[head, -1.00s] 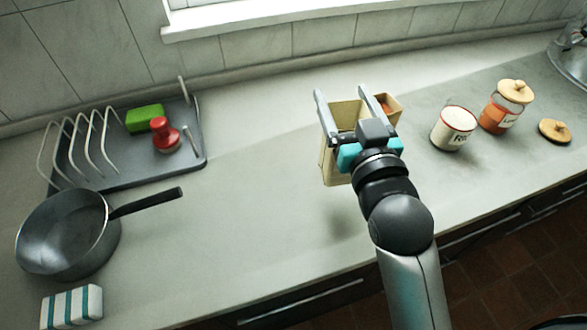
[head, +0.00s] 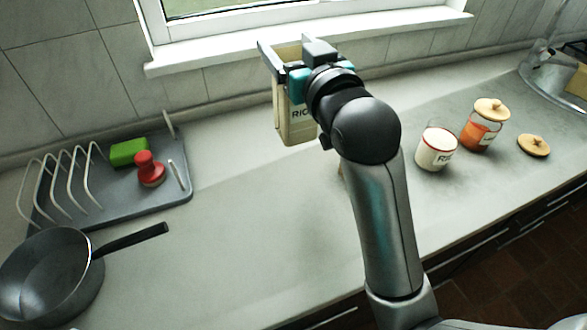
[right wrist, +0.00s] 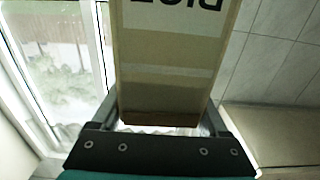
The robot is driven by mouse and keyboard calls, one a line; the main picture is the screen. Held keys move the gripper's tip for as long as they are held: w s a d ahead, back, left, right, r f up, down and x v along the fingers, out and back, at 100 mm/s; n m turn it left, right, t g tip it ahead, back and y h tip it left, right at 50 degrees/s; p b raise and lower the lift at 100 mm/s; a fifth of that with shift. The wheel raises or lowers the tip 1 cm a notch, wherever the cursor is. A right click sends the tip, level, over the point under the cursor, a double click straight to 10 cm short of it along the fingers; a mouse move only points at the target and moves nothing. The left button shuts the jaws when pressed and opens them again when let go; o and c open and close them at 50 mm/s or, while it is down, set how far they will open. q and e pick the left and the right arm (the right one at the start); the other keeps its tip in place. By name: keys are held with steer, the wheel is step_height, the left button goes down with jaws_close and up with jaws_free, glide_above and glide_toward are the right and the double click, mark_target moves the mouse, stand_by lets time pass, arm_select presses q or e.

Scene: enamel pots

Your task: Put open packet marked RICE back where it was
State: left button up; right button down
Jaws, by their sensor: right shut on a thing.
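The open RICE packet (head: 297,128) is a tall cream packet with dark lettering, partly covered by my gripper and arm. My right gripper (head: 284,44) is shut on its upper part and holds it upright, apparently above the counter, in front of the window sill. In the right wrist view the packet (right wrist: 170,60) fills the space between the fingers, its lettering upside down and cut off by the frame edge. A white open canister with a red rim (head: 436,149), marked with letters starting "Ri", stands right of my arm. My left gripper is not in view.
A rack tray (head: 165,190) with a green sponge (head: 129,152) and a pan (head: 50,275) are at left.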

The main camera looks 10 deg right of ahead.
step_height(320, 180, down, 19)
steer(key=b, duration=0.6)
steer(key=shift+c, duration=0.3)
jaws_free()
steer(key=shift+o, duration=0.3)
steer(key=shift+r, duration=0.1)
steer(key=s+d+p, duration=0.1)
steer(key=s+d, duration=0.1)
steer(key=s, duration=1)
steer(key=shift+d+r, duration=0.15)
steer(key=shift+d, duration=0.05)
